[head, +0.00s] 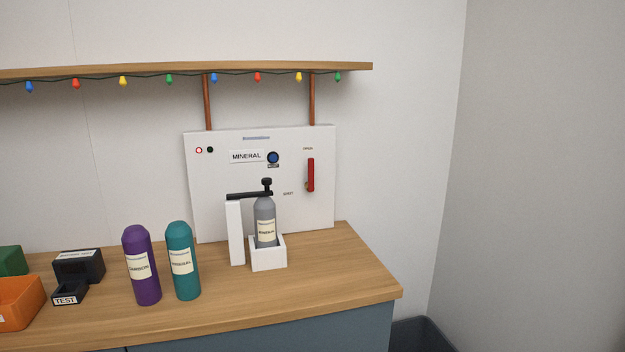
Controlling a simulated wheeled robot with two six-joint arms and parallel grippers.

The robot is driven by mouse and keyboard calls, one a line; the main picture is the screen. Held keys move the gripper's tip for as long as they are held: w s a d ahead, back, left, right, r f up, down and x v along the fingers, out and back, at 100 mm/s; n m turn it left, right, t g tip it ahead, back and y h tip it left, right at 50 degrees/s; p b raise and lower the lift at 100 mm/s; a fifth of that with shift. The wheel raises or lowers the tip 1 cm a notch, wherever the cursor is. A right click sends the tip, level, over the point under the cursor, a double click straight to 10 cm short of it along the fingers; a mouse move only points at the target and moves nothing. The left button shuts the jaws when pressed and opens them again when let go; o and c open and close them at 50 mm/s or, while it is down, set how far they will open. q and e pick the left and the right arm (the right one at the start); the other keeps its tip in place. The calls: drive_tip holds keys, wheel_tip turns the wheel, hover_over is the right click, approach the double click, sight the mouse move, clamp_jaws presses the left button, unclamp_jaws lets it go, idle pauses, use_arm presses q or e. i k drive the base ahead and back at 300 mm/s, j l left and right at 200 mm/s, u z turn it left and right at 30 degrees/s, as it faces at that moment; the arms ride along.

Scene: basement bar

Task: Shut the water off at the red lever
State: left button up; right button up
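The red lever (311,174) is on the right side of a white panel (214,182) that stands on the counter against the wall. The lever points straight up, towards a small label above it that seems to read OPEN. A second small label (288,194), apparently SHUT, is at the lower left of the lever. A grey bottle (265,220) labelled as mineral stands in a white holder (269,260) in front of the panel, under a black clamp arm (248,195). Neither of my grippers is in view.
Purple (141,265) and teal (182,260) bottles stand left of the holder. A black TEST block (80,268), an orange bin (18,302) and a green object (12,261) are farther left. The wooden counter (345,268) is clear at right. A shelf (200,69) with coloured lights hangs above.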

sight(309, 185)
drive_tip(key=i+l, duration=0.15)
drive_tip(key=l, duration=0.2)
drive_tip(key=i+l, duration=0.15)
drive_tip(key=l, duration=0.25)
drive_tip(key=i+l, duration=0.15)
drive_tip(key=l, duration=0.2)
